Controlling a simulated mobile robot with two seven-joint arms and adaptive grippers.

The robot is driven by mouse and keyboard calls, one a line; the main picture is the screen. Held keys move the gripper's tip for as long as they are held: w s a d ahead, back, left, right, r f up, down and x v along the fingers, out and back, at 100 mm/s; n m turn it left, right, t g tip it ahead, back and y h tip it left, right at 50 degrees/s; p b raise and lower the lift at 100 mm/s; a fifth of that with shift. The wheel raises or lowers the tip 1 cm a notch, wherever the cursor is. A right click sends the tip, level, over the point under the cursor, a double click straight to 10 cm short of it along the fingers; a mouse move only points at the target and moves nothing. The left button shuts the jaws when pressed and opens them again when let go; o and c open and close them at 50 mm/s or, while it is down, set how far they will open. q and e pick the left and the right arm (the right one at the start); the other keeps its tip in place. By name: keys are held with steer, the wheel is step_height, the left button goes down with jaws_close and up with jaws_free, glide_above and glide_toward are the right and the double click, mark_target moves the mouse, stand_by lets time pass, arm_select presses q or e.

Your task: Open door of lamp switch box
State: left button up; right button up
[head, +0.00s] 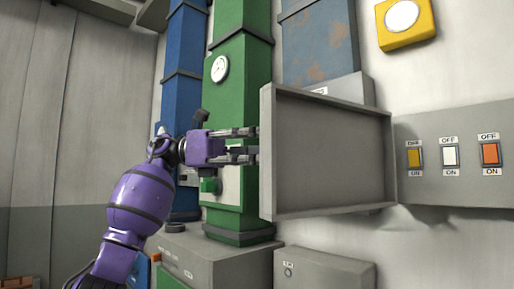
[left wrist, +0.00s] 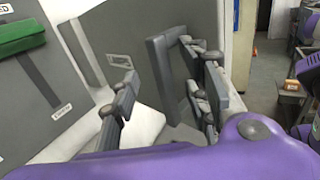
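The door (head: 328,155) of the switch box is a grey rimmed panel. In the head view it stands swung open to the left of the switch panel (head: 435,190), which shows yellow, white and orange switches with OFF and ON labels. My left gripper (head: 256,144) is at the door's free left edge, its fingers apart. Contact with the door cannot be told. My right gripper is in neither view.
A green column (head: 240,75) with a gauge and a blue column (head: 183,65) stand behind my left gripper. Grey boxes (head: 325,270) sit below the door. A yellow box with a round white face (head: 404,20) is on the wall above the switches.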

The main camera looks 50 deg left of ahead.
arm_select(q)
steer(key=shift+w+a+f, duration=0.1)
steer(key=shift+w+f, duration=0.2)
steer(key=v, duration=1.2)
steer(key=shift+s+r, duration=0.25)
steer(key=shift+r, duration=0.05)
